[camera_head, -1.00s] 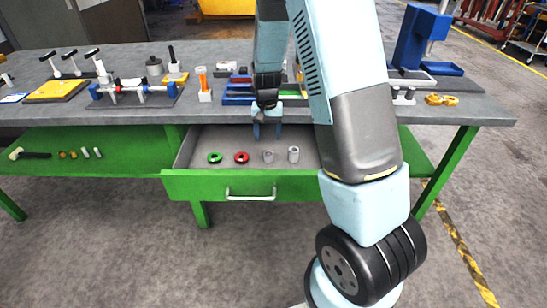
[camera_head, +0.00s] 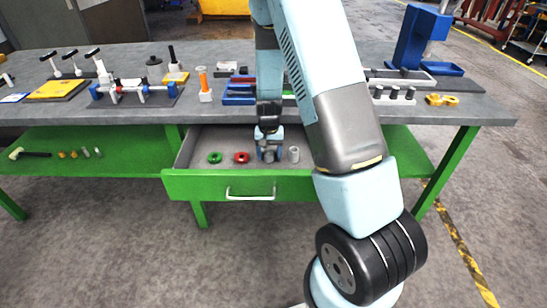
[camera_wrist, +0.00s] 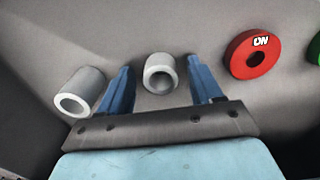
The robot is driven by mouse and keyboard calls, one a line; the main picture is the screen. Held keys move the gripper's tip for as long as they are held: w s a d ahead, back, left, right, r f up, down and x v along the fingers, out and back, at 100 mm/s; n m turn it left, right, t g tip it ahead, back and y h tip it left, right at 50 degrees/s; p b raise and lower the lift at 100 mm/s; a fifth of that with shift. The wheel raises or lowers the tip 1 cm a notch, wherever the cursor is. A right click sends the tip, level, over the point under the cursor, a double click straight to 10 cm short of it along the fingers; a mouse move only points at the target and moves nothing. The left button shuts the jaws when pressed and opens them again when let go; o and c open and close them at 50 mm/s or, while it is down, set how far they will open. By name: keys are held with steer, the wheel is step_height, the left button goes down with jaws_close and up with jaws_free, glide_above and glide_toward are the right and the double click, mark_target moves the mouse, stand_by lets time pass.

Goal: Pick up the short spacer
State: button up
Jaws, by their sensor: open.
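The short spacer (camera_wrist: 160,73) is a light grey hollow cylinder in the open drawer (camera_head: 330,183). In the wrist view it stands between the two blue fingers of my gripper (camera_wrist: 158,66), with a gap on each side. My gripper (camera_head: 269,158) is open and down in the drawer in the head view, where it mostly hides the short spacer. A longer grey spacer (camera_wrist: 80,92) lies outside the fingers, left in the wrist view; in the head view it (camera_head: 294,154) is right of my gripper.
A red ring (camera_wrist: 253,53) marked ON and a green ring (camera_head: 215,158) lie left of my gripper in the head view. The drawer front has a handle (camera_head: 250,194). The bench top (camera_head: 330,76) above holds several fixtures and parts.

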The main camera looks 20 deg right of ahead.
steer(key=c, duration=1.1)
